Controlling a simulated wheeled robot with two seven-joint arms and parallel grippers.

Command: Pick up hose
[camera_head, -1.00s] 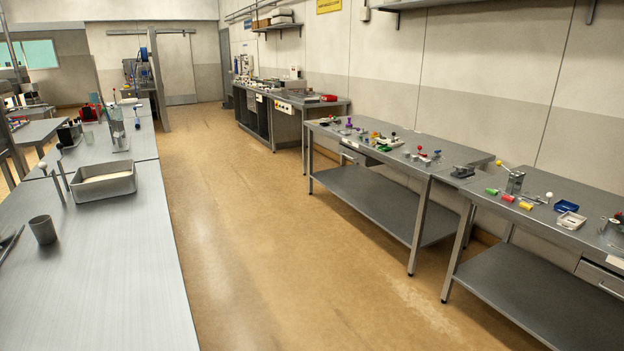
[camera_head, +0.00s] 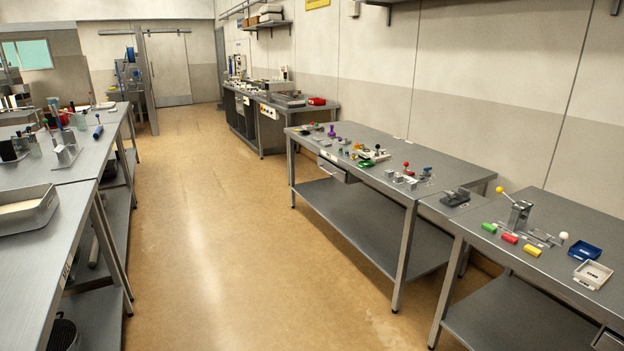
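I cannot make out a hose for certain in the head view. Far back on the left, a blue object (camera_head: 131,56) shows on a stand near the door, too small to tell what it is. Neither of my grippers is in view.
A long bench (camera_head: 40,270) with a metal tray (camera_head: 25,210) runs along the left. Along the right wall stand a table with many small parts (camera_head: 375,158), another with a blue tray (camera_head: 585,250), and a far bench (camera_head: 262,98). The floor aisle (camera_head: 210,220) between is clear.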

